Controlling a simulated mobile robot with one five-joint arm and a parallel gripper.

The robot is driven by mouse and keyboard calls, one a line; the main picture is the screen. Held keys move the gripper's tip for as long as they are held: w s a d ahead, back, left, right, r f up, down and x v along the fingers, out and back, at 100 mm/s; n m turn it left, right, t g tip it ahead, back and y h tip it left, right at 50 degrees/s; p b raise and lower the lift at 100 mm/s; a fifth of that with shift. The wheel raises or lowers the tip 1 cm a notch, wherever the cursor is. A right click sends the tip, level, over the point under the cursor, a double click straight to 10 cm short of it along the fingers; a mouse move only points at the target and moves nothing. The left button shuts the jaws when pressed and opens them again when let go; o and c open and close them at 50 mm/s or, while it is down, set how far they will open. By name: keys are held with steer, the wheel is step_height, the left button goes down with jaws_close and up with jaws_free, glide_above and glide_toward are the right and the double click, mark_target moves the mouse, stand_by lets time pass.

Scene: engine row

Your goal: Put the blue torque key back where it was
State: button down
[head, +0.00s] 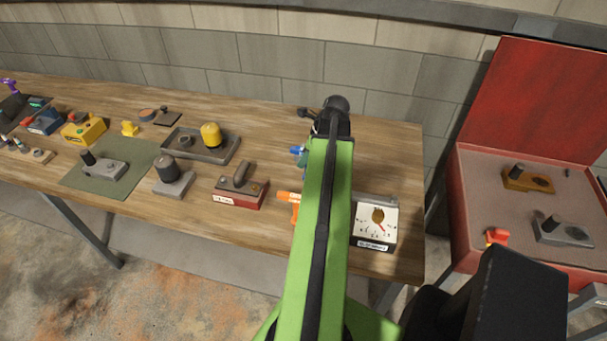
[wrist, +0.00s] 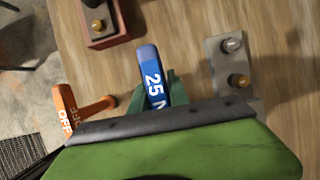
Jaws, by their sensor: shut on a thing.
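The blue torque key (wrist: 151,72), marked with a white "25 N", is between the green fingers of my gripper (wrist: 157,92) in the wrist view. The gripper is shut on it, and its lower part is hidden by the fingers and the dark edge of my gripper. In the head view a small blue end of the key (head: 296,150) shows left of my arm, above the wooden table. My arm hides most of the gripper there. I cannot tell whether the key touches the table.
An orange key marked "OFF" (wrist: 82,112) is close left of my gripper. A grey bolted plate (wrist: 229,65) is close right. A white gauge box (head: 375,222) and red block (head: 240,192) stand nearby. The open red case (head: 463,215) is right of the table (head: 395,150).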

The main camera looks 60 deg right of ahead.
steer(key=shift+f+b, duration=2.1)
steer(key=shift+f, duration=0.15)
steer(key=shift+r, duration=0.25)
steer(key=c, duration=1.7)
jaws_free()
steer(key=shift+f, duration=0.2)
steer(key=o, duration=0.4)
steer(key=shift+o, duration=0.2)
steer(key=shift+r, duration=0.2)
steer(key=p+v, duration=1.1)
steer(key=v, duration=0.1)
steer(key=shift+r+p, duration=0.1)
steer(key=shift+p, duration=0.25)
steer(key=shift+w, duration=0.1)
